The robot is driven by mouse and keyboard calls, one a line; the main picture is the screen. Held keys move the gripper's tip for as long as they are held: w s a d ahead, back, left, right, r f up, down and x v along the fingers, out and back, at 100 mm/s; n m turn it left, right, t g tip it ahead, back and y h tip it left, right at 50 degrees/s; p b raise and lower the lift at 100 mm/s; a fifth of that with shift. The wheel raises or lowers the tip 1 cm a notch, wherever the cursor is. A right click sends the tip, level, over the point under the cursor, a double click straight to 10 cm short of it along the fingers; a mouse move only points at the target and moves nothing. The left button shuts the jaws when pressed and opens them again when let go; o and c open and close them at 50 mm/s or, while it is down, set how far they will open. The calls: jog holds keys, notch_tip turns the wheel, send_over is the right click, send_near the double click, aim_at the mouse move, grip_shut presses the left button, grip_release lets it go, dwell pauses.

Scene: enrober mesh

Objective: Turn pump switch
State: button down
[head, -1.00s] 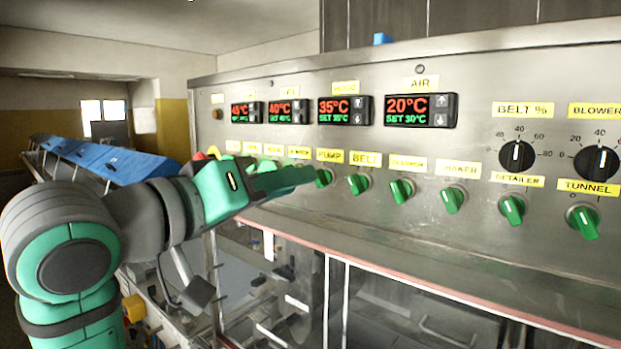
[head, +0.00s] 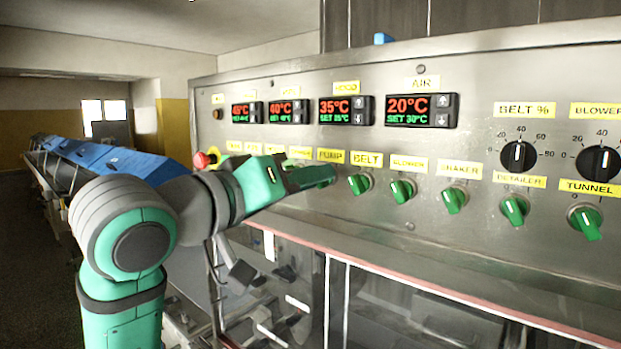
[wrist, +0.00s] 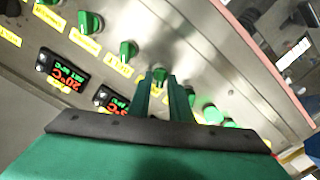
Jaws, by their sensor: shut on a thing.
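The pump switch is a green rotary knob under the yellow PUMP label (head: 331,155) on the steel panel. In the head view my gripper (head: 328,176) covers it. In the wrist view the pump switch (wrist: 160,73) shows between the tips of my two green fingers (wrist: 163,84). The fingers are shut on it from both sides. The exact angle of the knob is hard to tell behind the fingers.
To the right, the green BELT switch (head: 360,184) sits close to my fingertips, with further green switches (head: 402,191) along the row. Temperature displays (head: 421,110) are above. A red knob (head: 203,160) sticks out at the panel's left. Clear guards (head: 400,310) lie below.

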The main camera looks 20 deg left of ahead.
jog(key=m, duration=1.1)
jog(key=shift+s+d+r+m, duration=0.1)
jog(key=shift+s+d+m, duration=0.1)
jog(key=shift+m, duration=0.2)
dwell(0.4)
jog(key=c, duration=1.8)
grip_release()
jog(key=shift+c, duration=0.2)
jog(key=v, duration=1)
jog(key=shift+s, duration=0.4)
